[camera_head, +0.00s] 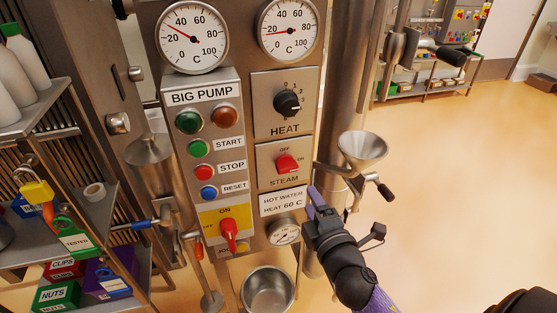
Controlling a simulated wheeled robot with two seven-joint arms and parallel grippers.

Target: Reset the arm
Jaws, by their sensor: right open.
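My right gripper (321,206) is at the lower middle, reaching up from the bottom right on a purple and black arm. Its jaws are open, with no object visible between them. It is in front of the steel control panel (245,205), just right of the "HOT WATER HEAT 60 C" label (283,202) and above right of a small gauge (284,233). I cannot tell whether it touches the panel. My left gripper is not in view.
A steel pot (268,290) is below the panel. Shelves with bottles and boxes (60,295) fill the left. The orange floor (460,180) at right is open.

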